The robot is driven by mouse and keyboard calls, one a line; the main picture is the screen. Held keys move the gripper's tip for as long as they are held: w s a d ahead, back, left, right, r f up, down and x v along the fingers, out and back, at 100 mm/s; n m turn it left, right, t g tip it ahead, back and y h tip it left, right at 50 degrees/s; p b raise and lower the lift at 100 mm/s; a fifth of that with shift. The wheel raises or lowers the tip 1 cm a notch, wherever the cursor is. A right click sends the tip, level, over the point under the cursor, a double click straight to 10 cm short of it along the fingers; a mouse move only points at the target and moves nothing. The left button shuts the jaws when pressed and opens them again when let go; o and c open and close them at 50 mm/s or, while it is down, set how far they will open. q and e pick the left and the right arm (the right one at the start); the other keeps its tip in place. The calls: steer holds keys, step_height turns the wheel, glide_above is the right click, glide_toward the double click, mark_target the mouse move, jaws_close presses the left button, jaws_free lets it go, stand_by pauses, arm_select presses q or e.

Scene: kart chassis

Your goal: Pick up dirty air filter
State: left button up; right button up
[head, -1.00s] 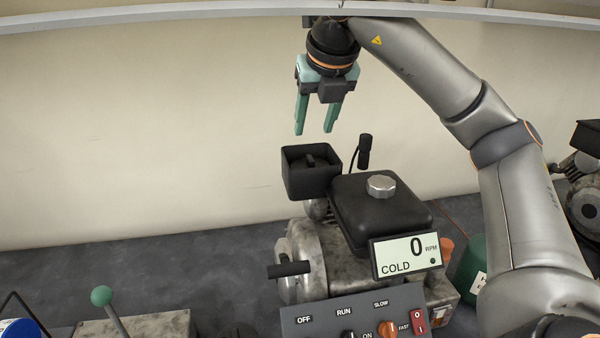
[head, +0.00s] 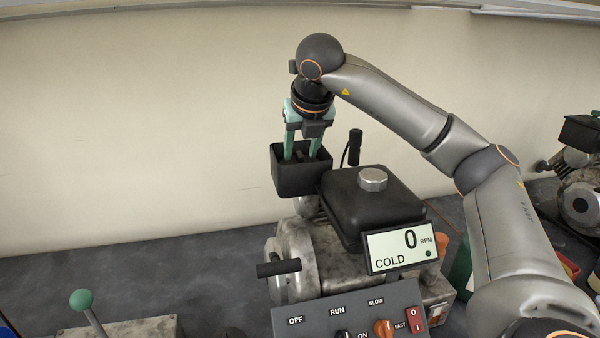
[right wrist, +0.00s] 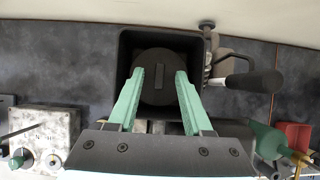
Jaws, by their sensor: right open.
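The dirty air filter is the dark round piece (right wrist: 159,78) with a raised bar on top, inside the open black box (head: 297,181) on the engine's upper left. In the head view only a small dark part of it (head: 300,155) shows between my fingers. My right gripper (head: 301,157) is open and points down, its green fingertips inside the box opening. In the right wrist view the open fingers (right wrist: 160,72) stand on either side of the bar, with no contact that I can make out. My left gripper is not in view.
The black tank (head: 372,207) with a silver cap and the dark upright handle (head: 355,147) stand close right of the box. The display (head: 401,248) and control panel (head: 350,315) are in front.

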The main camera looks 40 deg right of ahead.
steer(key=shift+w+d+f, duration=0.1)
steer(key=shift+w+f, duration=0.05)
steer(key=shift+f, duration=0.15)
steer(key=shift+c, duration=0.2)
jaws_close()
stand_by(1.0)
